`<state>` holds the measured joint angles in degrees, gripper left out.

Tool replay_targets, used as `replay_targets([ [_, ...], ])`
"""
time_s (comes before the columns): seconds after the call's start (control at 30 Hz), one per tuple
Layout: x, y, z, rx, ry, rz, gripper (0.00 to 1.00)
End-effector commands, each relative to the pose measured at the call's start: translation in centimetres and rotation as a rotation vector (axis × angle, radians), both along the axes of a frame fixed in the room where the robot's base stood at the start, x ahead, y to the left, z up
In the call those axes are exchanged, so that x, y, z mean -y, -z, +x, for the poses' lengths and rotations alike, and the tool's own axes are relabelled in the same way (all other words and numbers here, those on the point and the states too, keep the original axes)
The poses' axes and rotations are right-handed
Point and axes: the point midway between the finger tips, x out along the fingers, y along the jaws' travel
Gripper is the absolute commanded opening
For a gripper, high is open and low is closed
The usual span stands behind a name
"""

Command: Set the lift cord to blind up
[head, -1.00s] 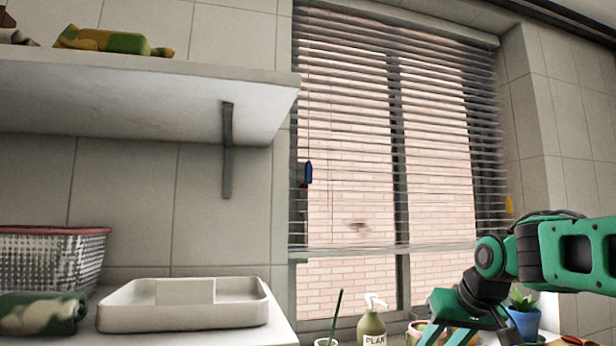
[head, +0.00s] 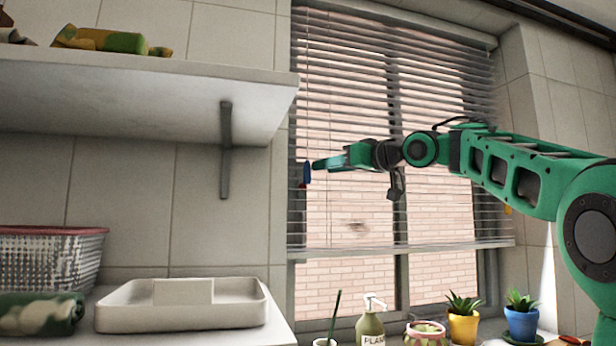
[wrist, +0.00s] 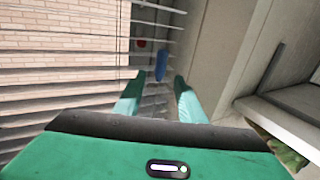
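The window blind (head: 345,72) hangs down over most of the window, its bottom rail low and its slats tilted so that brick shows through. A blue cord pull (head: 306,172) hangs at the blind's left side. It also shows in the wrist view (wrist: 161,64). A red piece (wrist: 141,43) hangs close by it, mostly hidden in the head view. An orange pull (head: 508,209) hangs at the right side. My gripper (head: 318,165) is just right of the blue pull. In the wrist view its fingers (wrist: 158,80) are apart, with the blue pull just beyond the gap between the tips.
A wall shelf (head: 140,90) with a bracket (head: 225,150) stands to the left of the blind. Below are a white tray (head: 125,312), a basket (head: 45,255), a soap bottle (head: 371,325) and potted plants (head: 464,322) on the sill.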

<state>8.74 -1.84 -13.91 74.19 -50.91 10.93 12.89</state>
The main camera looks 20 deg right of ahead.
Motion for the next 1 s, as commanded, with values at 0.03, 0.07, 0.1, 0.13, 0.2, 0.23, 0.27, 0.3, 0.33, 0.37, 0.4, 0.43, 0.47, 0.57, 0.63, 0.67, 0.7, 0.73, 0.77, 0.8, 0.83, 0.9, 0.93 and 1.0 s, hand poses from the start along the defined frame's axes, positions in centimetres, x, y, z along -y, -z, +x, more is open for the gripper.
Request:
replay_targets([
  [0.03,-0.6,0.1,0.9,-0.002,-0.004,-0.001,0.36],
  [0.07,-0.9,0.1,1.4,-0.002,-0.003,-0.001,0.36],
  [0.1,-1.1,0.1,2.1,-0.002,-0.003,-0.001,0.36],
  [0.13,-1.4,0.1,2.5,-0.002,-0.003,-0.001,0.36],
  [0.2,-1.9,0.1,3.5,-0.002,-0.002,-0.001,0.36],
  [0.23,-2.1,0.1,3.8,-0.002,-0.002,-0.001,0.36],
  [0.27,-2.2,0.1,4.2,-0.002,-0.002,-0.001,0.36],
  [0.3,-2.4,0.1,4.6,-0.001,-0.001,0.000,0.36],
  [0.33,-2.5,0.0,4.9,-0.001,-0.001,0.000,0.36],
  [0.37,-2.6,0.0,5.1,-0.001,0.000,0.000,0.36],
  [0.4,-2.8,0.1,5.4,-0.001,0.000,0.000,0.36],
  [0.43,-2.9,0.1,5.6,-0.001,0.000,0.000,0.36],
  [0.47,-2.9,0.1,5.7,-0.001,0.000,0.000,0.36],
  [0.57,-3.1,0.0,5.9,0.000,-0.001,0.000,0.36],
  [0.63,-3.1,0.0,5.9,0.000,0.000,0.000,0.36],
  [0.67,-3.1,0.0,5.9,0.000,0.000,0.000,0.36],
  [0.7,-3.1,0.0,5.9,0.000,0.000,0.000,0.36],
  [0.73,-3.1,0.0,5.9,0.000,0.000,0.000,0.36],
  [0.77,-3.1,0.0,5.9,-0.001,0.000,0.000,0.36],
  [0.8,-3.1,0.0,5.9,-0.001,0.000,0.000,0.36],
  [0.83,-3.1,0.0,5.9,-0.001,0.000,0.000,0.32],
  [0.9,-3.1,0.0,5.9,-0.001,0.000,0.000,0.15],
  [0.93,-3.1,0.0,5.9,-0.001,0.000,0.000,0.08],
  [1.0,-3.1,0.0,5.9,-0.001,0.000,0.000,0.00],
])
